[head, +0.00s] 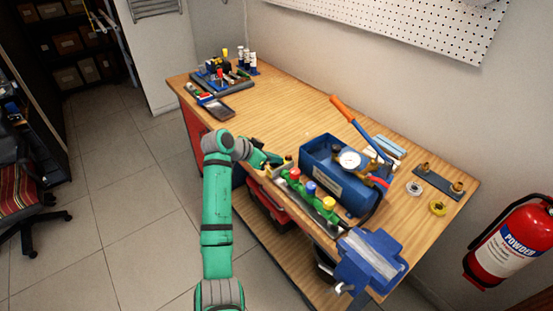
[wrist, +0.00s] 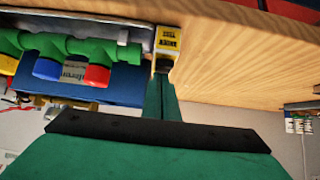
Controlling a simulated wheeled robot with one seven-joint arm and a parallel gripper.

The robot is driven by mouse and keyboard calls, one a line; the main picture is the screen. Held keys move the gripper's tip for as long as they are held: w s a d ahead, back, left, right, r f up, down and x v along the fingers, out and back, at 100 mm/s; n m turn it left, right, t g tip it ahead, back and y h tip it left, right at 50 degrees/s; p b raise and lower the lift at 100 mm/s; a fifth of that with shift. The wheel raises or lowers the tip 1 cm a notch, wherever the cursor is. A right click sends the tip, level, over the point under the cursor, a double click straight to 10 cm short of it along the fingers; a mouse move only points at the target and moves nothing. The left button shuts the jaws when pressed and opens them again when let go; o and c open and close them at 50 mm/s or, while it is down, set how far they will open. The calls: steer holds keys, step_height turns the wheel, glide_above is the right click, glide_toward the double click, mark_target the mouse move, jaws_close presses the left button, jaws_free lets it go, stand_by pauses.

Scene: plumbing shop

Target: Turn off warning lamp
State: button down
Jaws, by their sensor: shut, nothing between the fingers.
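My gripper (head: 274,160) is at the left end of the bench's front edge fittings in the head view. In the wrist view its fingers (wrist: 163,82) are together and empty. A small yellow box (wrist: 168,38) with a black printed label, perhaps "UNDER TEST", lies right at the fingertips. A dark part shows on its near side; I cannot tell whether the fingertips touch it. I cannot make out a lit lamp, and the box is mostly hidden by my gripper in the head view.
A green pipe manifold (wrist: 95,48) with red, blue and yellow caps is beside the yellow box. On the wooden bench (head: 290,110) are a blue test pump (head: 325,185) with a gauge, a blue vise (head: 370,262) and a tool tray (head: 222,82). The bench's middle back is clear.

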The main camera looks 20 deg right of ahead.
steer(key=shift+w+d+r, duration=0.25)
steer(key=shift+d, duration=0.35)
steer(key=shift+r, duration=0.55)
steer(key=r, duration=0.3)
steer(key=shift+w+d, duration=0.15)
steer(key=shift+d, duration=0.1)
steer(key=d+r+v, duration=0.1)
steer(key=v, duration=0.8)
steer(key=shift+a+r, duration=0.2)
steer(key=shift+r, duration=0.3)
steer(key=shift+w, duration=0.15)
